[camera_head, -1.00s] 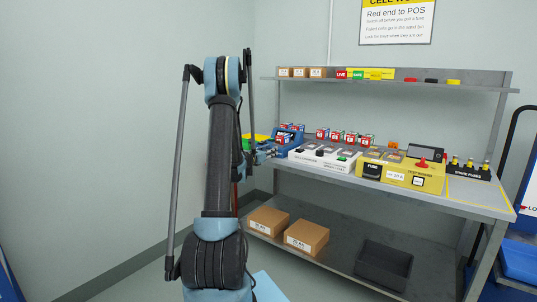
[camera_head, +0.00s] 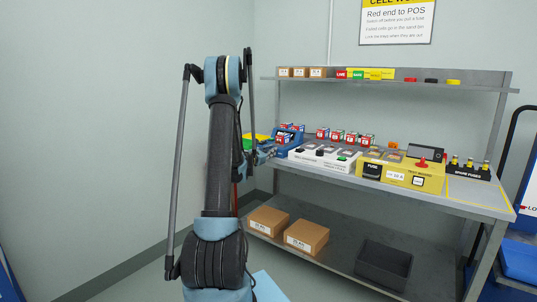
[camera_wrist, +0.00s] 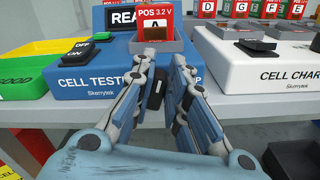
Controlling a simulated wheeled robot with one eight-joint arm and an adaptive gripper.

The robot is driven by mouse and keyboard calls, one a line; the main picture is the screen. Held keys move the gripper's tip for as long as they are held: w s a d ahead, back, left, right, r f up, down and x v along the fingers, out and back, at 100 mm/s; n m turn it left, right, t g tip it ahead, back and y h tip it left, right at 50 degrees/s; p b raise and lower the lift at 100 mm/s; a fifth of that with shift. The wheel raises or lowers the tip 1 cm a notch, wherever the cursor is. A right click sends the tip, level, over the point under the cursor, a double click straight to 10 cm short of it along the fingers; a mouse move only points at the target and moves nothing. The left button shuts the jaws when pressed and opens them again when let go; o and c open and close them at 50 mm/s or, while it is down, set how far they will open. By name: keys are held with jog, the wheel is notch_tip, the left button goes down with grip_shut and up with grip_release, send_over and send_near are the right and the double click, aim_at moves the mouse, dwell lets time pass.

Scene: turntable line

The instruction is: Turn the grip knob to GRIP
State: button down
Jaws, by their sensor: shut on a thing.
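The blue cell tester (camera_wrist: 85,80) stands at the shelf's front edge in the wrist view; it also shows in the head view (camera_head: 287,138). My gripper (camera_wrist: 166,62) is at the middle of its front face, shut on the grip knob. The fingers cover the knob almost wholly, so its pointing direction cannot be told. Only a letter P of a label shows right of the fingers. A red-topped cell marked A (camera_wrist: 155,18) stands upright in the tester, just beyond the fingertips. The tester's ON/OFF switch (camera_wrist: 80,48) is left of my gripper.
A green and yellow bin (camera_wrist: 25,75) is left of the tester. The white cell charger (camera_wrist: 270,60) is close on the right, with several red-topped cells (camera_wrist: 240,8) behind its front. The yellow test board (camera_head: 400,175) is farther right in the head view.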

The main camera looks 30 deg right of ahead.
jog(key=shift+s+d+f+m, duration=0.2)
jog(key=shift+f+m, duration=0.1)
jog(key=shift+m, duration=2.15)
jog(key=shift+s+d+f+m, duration=0.15)
jog(key=shift+f+m, duration=0.1)
jog(key=shift+m, duration=2.25)
jog(key=shift+s+d+f+m, duration=0.2)
jog(key=shift+f+m, duration=0.1)
jog(key=shift+m, duration=2.15)
jog(key=c, duration=1.6)
grip_release()
jog(key=shift+f, duration=0.1)
jog(key=shift+s+a, duration=0.1)
jog(key=shift+a, duration=0.1)
jog(key=shift+s+a, duration=0.15)
jog(key=shift+a, duration=0.35)
jog(key=shift+v, duration=3.4)
